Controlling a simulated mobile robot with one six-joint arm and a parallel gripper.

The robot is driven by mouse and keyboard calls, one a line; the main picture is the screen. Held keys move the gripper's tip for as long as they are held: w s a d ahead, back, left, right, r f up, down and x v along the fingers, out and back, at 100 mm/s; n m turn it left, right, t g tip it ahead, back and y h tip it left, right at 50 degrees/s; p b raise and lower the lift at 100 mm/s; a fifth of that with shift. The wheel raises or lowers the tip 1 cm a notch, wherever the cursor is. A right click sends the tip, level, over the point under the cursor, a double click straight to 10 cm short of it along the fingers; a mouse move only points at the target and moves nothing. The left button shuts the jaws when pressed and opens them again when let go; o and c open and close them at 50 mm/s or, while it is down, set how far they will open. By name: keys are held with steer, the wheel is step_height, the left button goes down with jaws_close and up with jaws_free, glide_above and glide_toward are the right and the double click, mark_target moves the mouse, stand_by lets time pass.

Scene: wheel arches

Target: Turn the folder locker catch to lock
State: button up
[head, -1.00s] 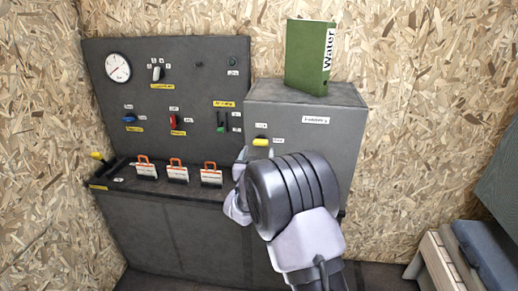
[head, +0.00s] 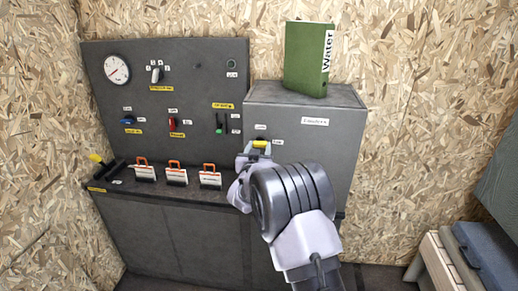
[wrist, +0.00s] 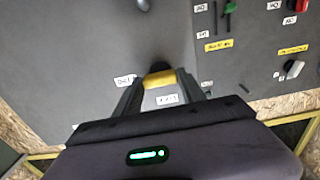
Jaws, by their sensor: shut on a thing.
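The folder locker (head: 330,150) is a grey box at the right, with a white label on its front. Its yellow catch (head: 260,143) lies level on the front face, below a small white label. In the wrist view the yellow catch (wrist: 160,79) sits between the two dark fingers, in front of a black round base. My gripper (head: 255,150) is shut on the catch in the head view, and the wrist view shows the gripper (wrist: 158,84) with a finger at each end of it. Small white labels flank the catch; their words are too small to read surely.
A green binder marked Water (head: 310,60) stands on the locker. Left is a dark panel (head: 200,90) with a gauge (head: 117,70), knobs and a green lever (head: 219,124). Several orange-handled tags (head: 176,172) stand on the ledge below. A bench (head: 450,265) is at lower right.

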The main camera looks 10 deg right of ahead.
steer(key=n+p, duration=0.1)
steer(key=n, duration=0.3)
steer(key=shift+n, duration=0.4)
steer(key=n+p, duration=0.1)
steer(key=n, duration=0.3)
steer(key=shift+r+n+p, duration=0.15)
steer(key=shift+n+p, duration=0.15)
steer(key=shift+p, duration=0.1)
steer(key=n+p, duration=0.2)
steer(key=n, duration=0.2)
steer(key=shift+a+n+p, duration=0.1)
steer(key=shift+n+p, duration=0.7)
steer(key=shift+n, duration=1.5)
steer(key=o, duration=1.4)
steer(key=shift+c, duration=0.2)
